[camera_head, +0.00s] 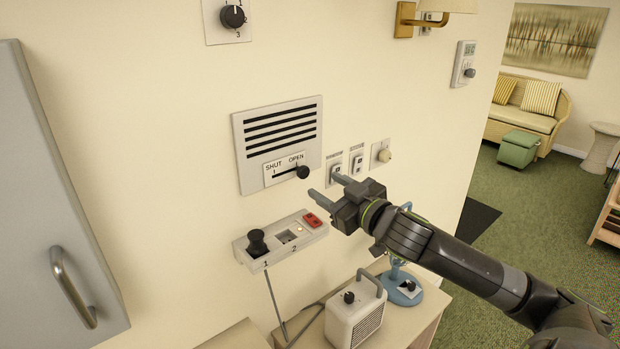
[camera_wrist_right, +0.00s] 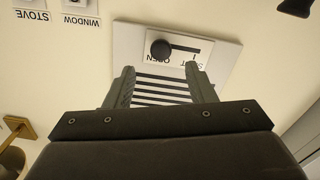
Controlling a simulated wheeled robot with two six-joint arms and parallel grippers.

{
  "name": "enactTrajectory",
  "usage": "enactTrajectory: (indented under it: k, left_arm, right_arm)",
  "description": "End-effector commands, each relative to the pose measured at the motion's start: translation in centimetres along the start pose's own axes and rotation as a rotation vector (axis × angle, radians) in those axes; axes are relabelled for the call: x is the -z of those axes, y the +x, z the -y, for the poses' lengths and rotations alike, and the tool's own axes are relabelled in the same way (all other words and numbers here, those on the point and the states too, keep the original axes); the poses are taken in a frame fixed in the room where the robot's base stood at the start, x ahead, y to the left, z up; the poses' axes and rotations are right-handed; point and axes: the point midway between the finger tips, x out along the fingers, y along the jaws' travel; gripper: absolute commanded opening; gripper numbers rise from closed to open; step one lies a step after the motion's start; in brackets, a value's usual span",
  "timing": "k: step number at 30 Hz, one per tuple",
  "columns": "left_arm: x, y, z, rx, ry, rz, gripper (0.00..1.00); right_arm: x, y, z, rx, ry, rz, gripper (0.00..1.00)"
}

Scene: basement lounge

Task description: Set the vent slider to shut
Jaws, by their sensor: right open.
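The vent (camera_head: 281,128) is a pale wall plate with dark slots. Below the slots is a label strip marked SHUT on the left and OPEN on the right. Its black slider knob (camera_head: 303,172) sits at the OPEN end of the slot. My right gripper (camera_head: 328,190) is open and empty, just below and right of the knob in the head view. In the right wrist view, which is upside down, the knob (camera_wrist_right: 160,49) shows beyond and between the two fingertips (camera_wrist_right: 160,72), apart from them. My left gripper is in neither view.
A heater (camera_head: 355,312) and a blue-based lamp (camera_head: 402,288) stand lower. A grey cabinet door (camera_head: 45,200) is at left.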

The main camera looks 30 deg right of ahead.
Motion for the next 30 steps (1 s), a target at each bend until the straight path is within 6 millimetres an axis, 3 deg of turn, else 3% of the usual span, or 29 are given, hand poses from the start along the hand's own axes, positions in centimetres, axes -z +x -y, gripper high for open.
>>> enactTrajectory:
  k: [15, 27, 30]
  left_arm:
    - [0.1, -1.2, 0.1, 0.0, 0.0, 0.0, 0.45]
    - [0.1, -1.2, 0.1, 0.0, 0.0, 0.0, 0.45]
    - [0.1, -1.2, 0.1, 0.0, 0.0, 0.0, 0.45]
  right_arm:
    - [0.1, 6.0, 0.1, 0.002, 0.004, -0.001, 0.5]
    - [0.0, 6.6, 0.1, 0.004, -0.001, -0.001, 0.5]
    - [0.0, 6.6, 0.1, 0.003, -0.001, 0.0, 0.4]
